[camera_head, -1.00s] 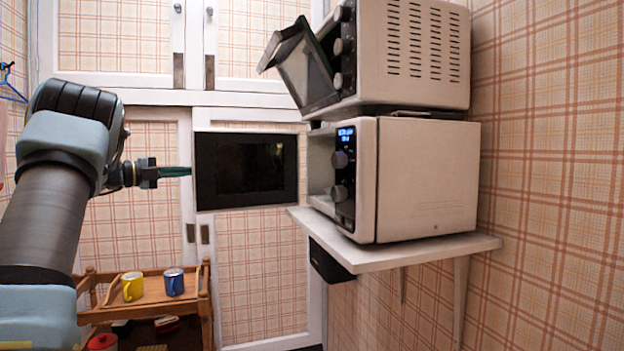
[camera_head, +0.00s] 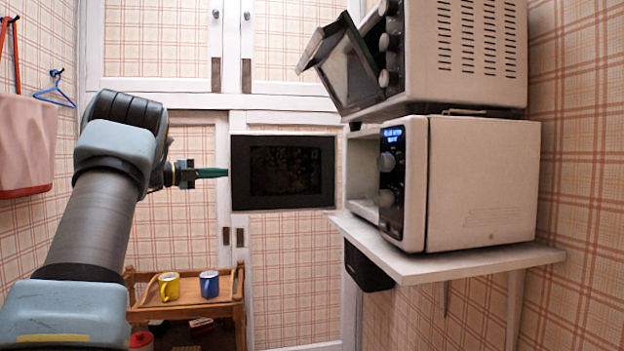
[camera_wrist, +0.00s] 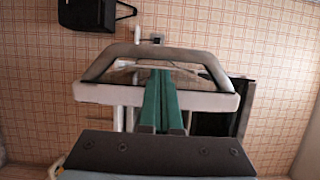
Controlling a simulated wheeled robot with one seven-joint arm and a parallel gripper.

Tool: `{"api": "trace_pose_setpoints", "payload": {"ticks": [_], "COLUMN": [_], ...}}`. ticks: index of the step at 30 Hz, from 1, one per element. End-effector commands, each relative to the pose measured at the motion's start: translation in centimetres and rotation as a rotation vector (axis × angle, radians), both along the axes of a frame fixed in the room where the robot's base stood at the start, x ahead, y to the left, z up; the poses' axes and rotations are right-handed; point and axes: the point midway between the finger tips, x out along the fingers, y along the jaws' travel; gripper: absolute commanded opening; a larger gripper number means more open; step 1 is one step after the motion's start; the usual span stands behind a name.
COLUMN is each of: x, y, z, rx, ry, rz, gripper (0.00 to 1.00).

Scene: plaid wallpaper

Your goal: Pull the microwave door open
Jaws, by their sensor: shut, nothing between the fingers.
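The lower white microwave (camera_head: 482,185) stands on a wall shelf at the right, with a lit blue display and knobs on its front. Its black door (camera_head: 285,171) is swung wide open to the left, its dark window facing me. Part of the cavity shows beside the control panel. My gripper (camera_head: 222,172) points right, with its green fingers together and empty. Its tips are at the door's left edge in the picture; I cannot tell whether they touch. In the wrist view the shut green fingers (camera_wrist: 163,90) point away from the camera.
A second oven (camera_head: 455,50) with its door tilted open sits on top of the microwave. The white shelf (camera_head: 450,262) juts from the right wall. A wooden cart (camera_head: 187,311) holds a yellow mug (camera_head: 169,287) and a blue mug (camera_head: 209,284). White cupboards stand behind.

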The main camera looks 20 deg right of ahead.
Motion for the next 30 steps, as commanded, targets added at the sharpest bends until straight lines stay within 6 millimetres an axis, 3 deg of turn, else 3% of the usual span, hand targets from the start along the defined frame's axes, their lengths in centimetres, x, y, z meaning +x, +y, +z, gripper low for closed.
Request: {"api": "trace_pose_setpoints", "payload": {"ticks": [15, 24, 30], "x": [-2.1, -2.2, 0.6], "y": [8.8, 9.7, 10.0], "z": [-0.1, 0.2, 1.6], "rx": [0.001, -0.013, -0.153], "ry": [-0.001, 0.005, 0.089], "rz": [0.004, 0.025, 0.276], "gripper": [0.0, 0.0, 0.0]}}
